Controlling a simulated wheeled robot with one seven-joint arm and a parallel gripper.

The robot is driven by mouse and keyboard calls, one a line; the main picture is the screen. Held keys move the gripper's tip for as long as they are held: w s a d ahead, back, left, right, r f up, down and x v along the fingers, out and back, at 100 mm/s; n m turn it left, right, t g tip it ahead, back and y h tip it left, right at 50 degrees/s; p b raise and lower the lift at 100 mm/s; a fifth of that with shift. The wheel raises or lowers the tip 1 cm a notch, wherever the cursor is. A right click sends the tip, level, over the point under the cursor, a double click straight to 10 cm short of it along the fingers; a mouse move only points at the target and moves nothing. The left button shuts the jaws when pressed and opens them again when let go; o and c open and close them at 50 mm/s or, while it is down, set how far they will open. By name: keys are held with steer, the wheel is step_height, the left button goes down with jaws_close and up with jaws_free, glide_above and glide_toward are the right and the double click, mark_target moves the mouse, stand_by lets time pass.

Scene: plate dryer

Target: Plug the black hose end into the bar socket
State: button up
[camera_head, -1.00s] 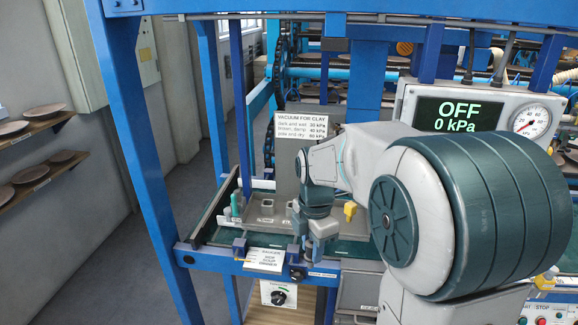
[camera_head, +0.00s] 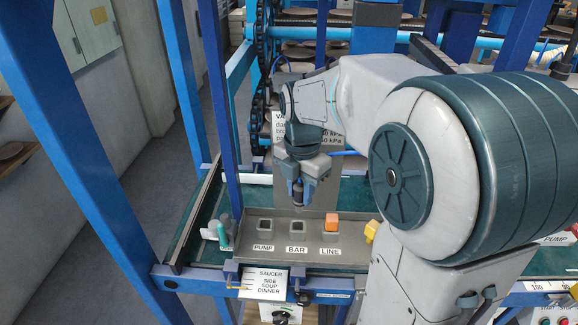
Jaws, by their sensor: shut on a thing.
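My gripper (camera_head: 298,192) is shut on the black hose end (camera_head: 298,198), which points down. They are above and behind the BAR socket (camera_head: 297,226) in the picture, seemingly apart from it; the exact height gap is hard to tell. The grey socket block (camera_head: 345,253) carries the labels PUMP, BAR and LINE. The PUMP socket (camera_head: 265,225) looks empty. An orange plug (camera_head: 331,221) stands at LINE. A piece of blue hose (camera_head: 346,153) shows beside my wrist; the rest is hidden.
A yellow piece (camera_head: 371,230) sits at the block's right end, and a teal-and-white piece (camera_head: 222,233) at its left. A SACER/SIDE/SOUP/DINNER sign (camera_head: 263,283) hangs in front. Blue frame posts (camera_head: 181,85) stand left. My arm covers the right side.

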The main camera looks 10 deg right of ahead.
mark_target(299, 211)
steer(key=shift+w, duration=0.45)
steer(key=shift+s+a+f+b, duration=0.1)
steer(key=shift+s+f+b, duration=0.1)
steer(key=shift+f+b, duration=2.65)
steer(key=shift+f, duration=0.8)
steer(key=shift+f+b, duration=0.45)
steer(key=shift+f, duration=0.1)
steer(key=o, duration=1)
steer(key=shift+o, duration=0.2)
steer(key=shift+r, duration=0.1)
step_height(299, 211, up, 14)
steer(key=shift+f, duration=0.2)
